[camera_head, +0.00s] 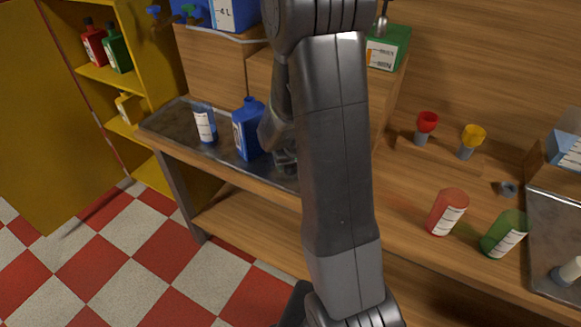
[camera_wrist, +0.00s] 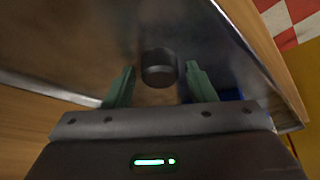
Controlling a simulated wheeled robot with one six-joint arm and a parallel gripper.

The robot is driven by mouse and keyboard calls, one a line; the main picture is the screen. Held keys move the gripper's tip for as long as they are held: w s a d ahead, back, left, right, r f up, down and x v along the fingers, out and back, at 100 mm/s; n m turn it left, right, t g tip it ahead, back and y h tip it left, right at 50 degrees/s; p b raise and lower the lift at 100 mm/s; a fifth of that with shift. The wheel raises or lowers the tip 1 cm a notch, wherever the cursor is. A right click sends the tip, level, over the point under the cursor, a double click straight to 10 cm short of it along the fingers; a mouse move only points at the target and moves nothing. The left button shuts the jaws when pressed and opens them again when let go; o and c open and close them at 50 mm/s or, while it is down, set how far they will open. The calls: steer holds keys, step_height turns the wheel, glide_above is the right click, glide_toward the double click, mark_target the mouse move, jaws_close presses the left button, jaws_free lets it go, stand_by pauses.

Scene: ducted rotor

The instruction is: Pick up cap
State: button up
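A small dark grey round cap (camera_wrist: 159,68) sits on the metal tray (camera_wrist: 95,60) in the wrist view. It lies between and slightly beyond the tips of my gripper's two green fingers (camera_wrist: 159,90). The fingers are apart, with a gap on each side of the cap, and nothing is held. In the head view my gripper (camera_head: 285,160) is low over the tray on the left side of the bench, mostly behind my arm. I cannot make out the cap in the head view.
Red (camera_head: 447,212) and green (camera_head: 505,234) containers stand right of my arm. A yellow cabinet (camera_head: 60,110) is at the left.

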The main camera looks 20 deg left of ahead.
steer(key=c, duration=0.7)
steer(key=shift+c, duration=0.2)
steer(key=shift+r, duration=0.1)
